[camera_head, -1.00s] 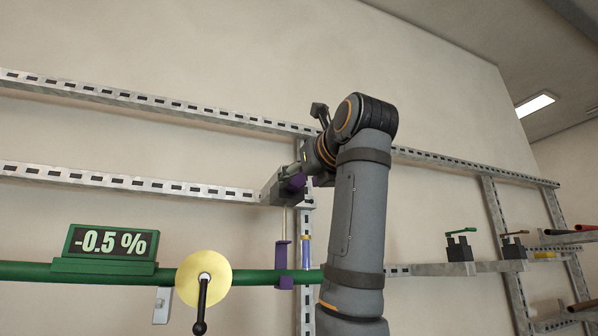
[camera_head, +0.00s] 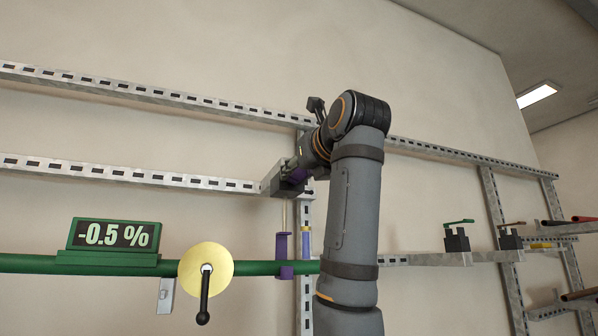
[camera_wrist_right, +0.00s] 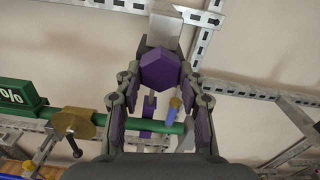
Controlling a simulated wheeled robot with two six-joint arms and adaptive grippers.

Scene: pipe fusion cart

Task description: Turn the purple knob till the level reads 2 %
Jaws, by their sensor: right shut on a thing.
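The purple knob (camera_wrist_right: 162,72) is a hexagonal block in the right wrist view, below a grey box on the rail. My right gripper (camera_wrist_right: 161,80) has its fingers on both sides of it and is shut on it. In the head view the knob (camera_head: 293,178) is mostly hidden by my right gripper (camera_head: 297,172). The level display (camera_head: 114,235), a green block on the green pipe, reads -0.5 %. My left gripper is not in view.
The green pipe (camera_head: 30,264) carries a yellow disc with a black handle (camera_head: 205,270). A purple clamp (camera_head: 284,255) and a blue cylinder (camera_head: 306,243) stand below the knob. Black valves with levers (camera_head: 457,240) sit on a rail at the right.

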